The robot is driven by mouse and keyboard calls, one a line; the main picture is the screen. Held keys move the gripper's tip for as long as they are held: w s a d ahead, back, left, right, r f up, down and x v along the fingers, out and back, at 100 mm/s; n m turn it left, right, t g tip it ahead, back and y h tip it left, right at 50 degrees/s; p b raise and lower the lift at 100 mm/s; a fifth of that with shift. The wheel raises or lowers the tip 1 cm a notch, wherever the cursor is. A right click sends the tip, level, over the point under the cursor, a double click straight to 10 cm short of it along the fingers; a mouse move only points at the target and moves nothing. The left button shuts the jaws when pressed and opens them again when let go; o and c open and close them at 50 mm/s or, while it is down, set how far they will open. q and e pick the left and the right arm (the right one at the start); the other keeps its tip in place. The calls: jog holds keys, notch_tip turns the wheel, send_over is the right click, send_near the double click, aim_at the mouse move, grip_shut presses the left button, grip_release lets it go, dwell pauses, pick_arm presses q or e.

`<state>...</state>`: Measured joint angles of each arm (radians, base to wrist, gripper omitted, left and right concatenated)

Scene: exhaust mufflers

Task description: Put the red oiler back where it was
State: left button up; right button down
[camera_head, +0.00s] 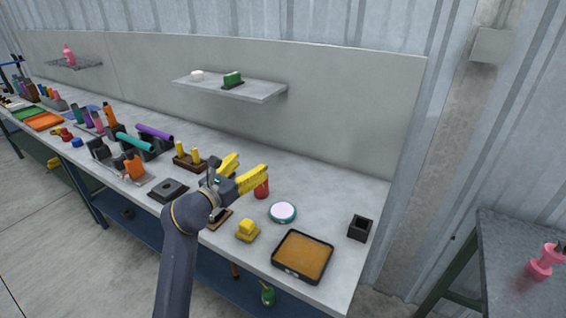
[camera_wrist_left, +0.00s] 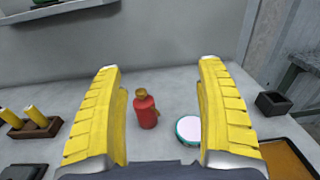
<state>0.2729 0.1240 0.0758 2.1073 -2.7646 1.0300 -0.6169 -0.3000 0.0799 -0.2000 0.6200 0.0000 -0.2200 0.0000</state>
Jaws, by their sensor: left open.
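The red oiler (camera_head: 262,189) stands upright on the workbench, partly behind my left gripper (camera_head: 248,168) in the head view. In the left wrist view the oiler (camera_wrist_left: 146,112) shows between the two yellow fingers, nearer the left one, with its brassy top visible. My left gripper is open and empty, with a clear gap between the oiler and the right finger. I cannot tell whether the left finger touches it. My right gripper is in neither view.
A round white-topped dish (camera_head: 283,212) stands right of the oiler. An orange-filled tray (camera_head: 303,256), a yellow block (camera_head: 247,230) and a small black box (camera_head: 359,228) are nearby. A wooden holder with yellow pegs (camera_head: 190,158) is left. A wall shelf (camera_head: 255,92) hangs behind.

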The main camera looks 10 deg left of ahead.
pick_arm(q)
jog(key=s+d+f+m+h, duration=0.1)
jog(key=s+f, duration=0.3)
jog(key=s, duration=0.3)
jog(key=s+f+h, duration=0.1)
jog(key=s+f, duration=0.4)
jog(key=s, duration=0.3)
jog(key=w+d+r+m+g+h, duration=0.1)
jog(key=w+d+r, duration=0.4)
jog(key=r, duration=0.2)
jog(key=w+d+r+m+g+h, duration=0.2)
jog(key=w+d+r, duration=0.2)
jog(key=r, duration=0.4)
jog(key=shift+w+d+r, duration=0.15)
jog(key=shift+w+d, duration=0.2)
jog(key=shift+d, duration=0.25)
